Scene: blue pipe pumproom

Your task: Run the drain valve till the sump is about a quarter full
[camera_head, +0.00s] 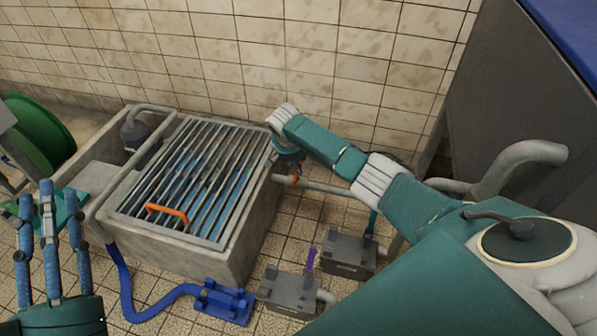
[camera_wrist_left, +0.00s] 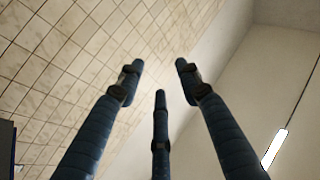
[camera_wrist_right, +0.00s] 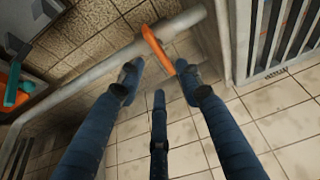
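The sump (camera_head: 245,245) is a concrete basin under a barred grate (camera_head: 135,205) with an orange handle (camera_head: 167,212). Blue shows between the bars, but I cannot tell the water level. A grey pipe (camera_head: 325,188) leaves its right side and carries an orange valve lever (camera_head: 293,180). In the right wrist view the lever (camera_wrist_right: 153,45) sits on the pipe, just beyond and between the fingertips of my open right gripper (camera_wrist_right: 158,80). I cannot tell whether they touch. In the head view, my right gripper (camera_head: 290,162) is partly hidden by its wrist. My left gripper (camera_head: 47,195) is open and empty.
Grey boxes (camera_head: 290,290) and (camera_head: 350,255) with purple and teal levers stand on the tiled floor. A blue hose (camera_head: 150,308) runs to a blue block (camera_head: 223,302). A green reel (camera_head: 40,135) stands left. The tiled wall (camera_head: 250,50) is behind.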

